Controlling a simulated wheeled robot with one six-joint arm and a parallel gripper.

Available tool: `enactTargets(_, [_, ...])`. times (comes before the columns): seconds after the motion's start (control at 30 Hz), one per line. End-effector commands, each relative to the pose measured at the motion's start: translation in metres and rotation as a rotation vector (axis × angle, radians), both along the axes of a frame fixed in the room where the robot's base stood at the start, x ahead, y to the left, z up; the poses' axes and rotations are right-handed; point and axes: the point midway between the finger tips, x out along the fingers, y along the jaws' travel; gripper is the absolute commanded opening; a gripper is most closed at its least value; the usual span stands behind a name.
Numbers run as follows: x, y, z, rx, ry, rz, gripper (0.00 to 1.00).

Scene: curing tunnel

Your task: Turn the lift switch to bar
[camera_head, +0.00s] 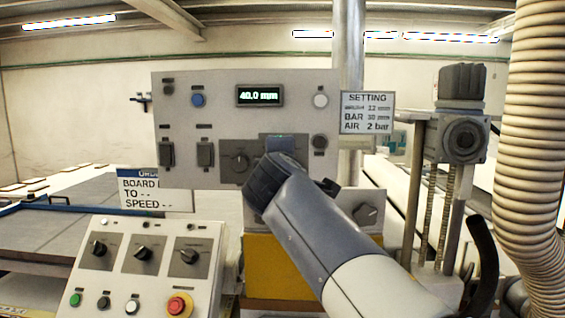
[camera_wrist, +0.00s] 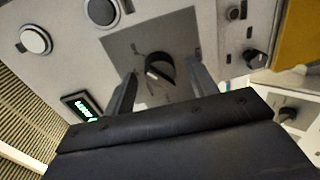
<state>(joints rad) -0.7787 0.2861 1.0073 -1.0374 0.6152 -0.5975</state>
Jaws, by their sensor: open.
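The grey control panel (camera_head: 220,115) carries a display reading 40.0 mm and several buttons and switches. A dark rotary knob (camera_wrist: 160,72) on a grey plate (camera_wrist: 125,45) shows in the wrist view, with a pale mark on its lower-left side. I cannot read labels naming it as the lift switch. My gripper (camera_wrist: 160,64) is open, one finger on each side of this knob; contact is not clear. In the head view my wrist hides most of that plate (camera_head: 297,142). Another knob (camera_head: 240,160) sits just left of it on the panel.
A SETTING sign (camera_head: 367,113) hangs at the panel's right edge. A sloped console (camera_head: 150,222) with knobs, coloured buttons and a red stop button stands at lower left. A ribbed hose (camera_head: 535,130) hangs at right, near a motorised column (camera_head: 462,130).

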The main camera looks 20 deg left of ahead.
Motion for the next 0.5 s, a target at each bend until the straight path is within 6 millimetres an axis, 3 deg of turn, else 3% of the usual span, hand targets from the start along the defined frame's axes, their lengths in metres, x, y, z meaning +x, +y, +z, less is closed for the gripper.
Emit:
enactTargets(0.17, [-0.01, -0.002, 0.001, 0.002, -0.002, 0.002, 0.55])
enactTargets(0.5, [-0.07, -0.018, 0.003, 0.002, -0.002, 0.004, 0.55])
